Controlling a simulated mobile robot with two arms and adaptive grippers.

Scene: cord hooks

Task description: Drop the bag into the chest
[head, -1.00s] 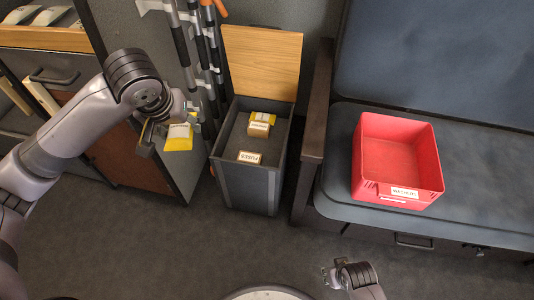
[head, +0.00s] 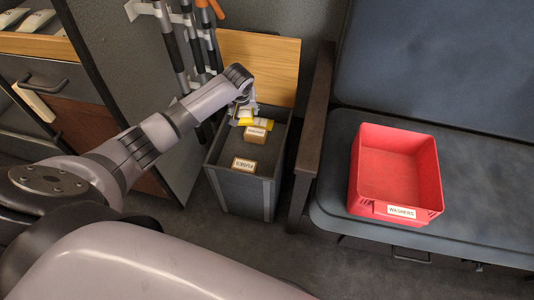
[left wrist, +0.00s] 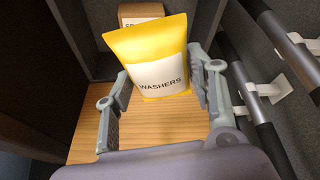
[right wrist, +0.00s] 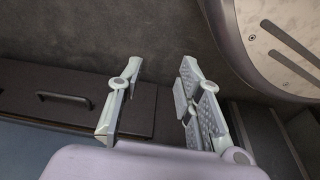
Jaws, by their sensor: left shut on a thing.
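The bag is yellow with a white WASHERS label (left wrist: 158,60); in the left wrist view it sits between the fingers of my left gripper (left wrist: 160,88), which is shut on it. In the head view, my left gripper (head: 243,106) is over the back part of the chest, near the lid. The chest (head: 240,190) is a dark grey box with its wooden lid (head: 270,62) standing open. Yellow and white show under the gripper, and I cannot cleanly separate the held bag from a bag inside. My right gripper (right wrist: 158,75) is open and empty.
Two small labelled boxes, one nearer (head: 244,165) and one farther back (head: 256,133), are in the chest. A red WASHERS bin (head: 400,170) stands on the dark bench (head: 480,210) at right. Racked tools (head: 185,45) stand close left of the lid.

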